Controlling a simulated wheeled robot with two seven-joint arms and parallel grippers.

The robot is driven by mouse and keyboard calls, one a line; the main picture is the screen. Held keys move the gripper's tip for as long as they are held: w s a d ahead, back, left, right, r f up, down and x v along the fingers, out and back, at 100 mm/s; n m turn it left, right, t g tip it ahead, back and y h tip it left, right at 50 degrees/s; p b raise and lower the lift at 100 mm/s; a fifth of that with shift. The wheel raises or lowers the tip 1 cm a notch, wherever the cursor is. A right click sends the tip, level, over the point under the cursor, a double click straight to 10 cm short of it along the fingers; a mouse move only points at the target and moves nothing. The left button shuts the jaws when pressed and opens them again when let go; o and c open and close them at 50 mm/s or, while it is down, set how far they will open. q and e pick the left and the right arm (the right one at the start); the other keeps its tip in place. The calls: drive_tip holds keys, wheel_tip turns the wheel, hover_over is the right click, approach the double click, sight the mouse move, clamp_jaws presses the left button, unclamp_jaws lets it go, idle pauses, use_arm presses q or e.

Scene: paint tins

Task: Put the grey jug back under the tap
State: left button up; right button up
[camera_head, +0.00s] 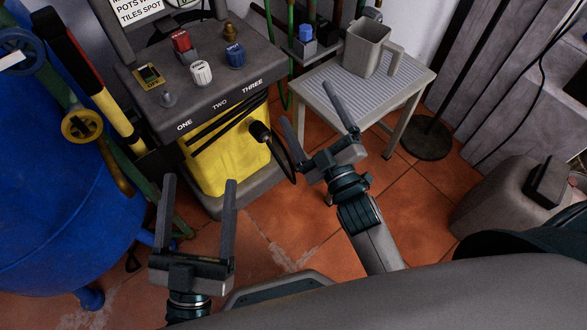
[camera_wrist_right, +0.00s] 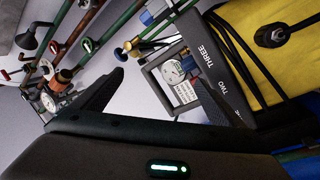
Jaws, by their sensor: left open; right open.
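The grey jug (camera_head: 367,48) stands upright on the ribbed top of a small grey table (camera_head: 320,88) at the upper right of the head view, its handle to the right. A small grey part shows just behind its rim, but I cannot tell whether it is the tap. My right gripper (camera_head: 306,102) is open and empty, in front of the table and apart from the jug. Its fingers also show in the right wrist view (camera_wrist_right: 152,64), where I do not see the jug. My left gripper (camera_head: 200,180) is open and empty at the lower left.
A grey and yellow machine (camera_head: 225,155) with several knobs stands left of the table, a black hose (camera_head: 275,145) at its front. A blue tank (camera_head: 50,190) is at far left. A grey container (camera_head: 500,195) is at right. Pipes with valves (camera_wrist_right: 85,45) line the wall.

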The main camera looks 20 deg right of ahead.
drive_tip(key=s+a+r+m+t+y, duration=0.1)
drive_tip(key=s+a+r+m+y, duration=0.1)
drive_tip(key=s, duration=0.6)
drive_tip(key=s+a+r+m+y, duration=0.3)
drive_tip(key=s+a+r+m, duration=0.1)
drive_tip(key=s, duration=0.5)
drive_tip(key=shift+s+a+r+m+t+y, duration=0.35)
drive_tip(key=shift+a+m, duration=0.45)
drive_tip(key=shift+a, duration=0.3)
drive_tip(key=shift+w, duration=0.15)
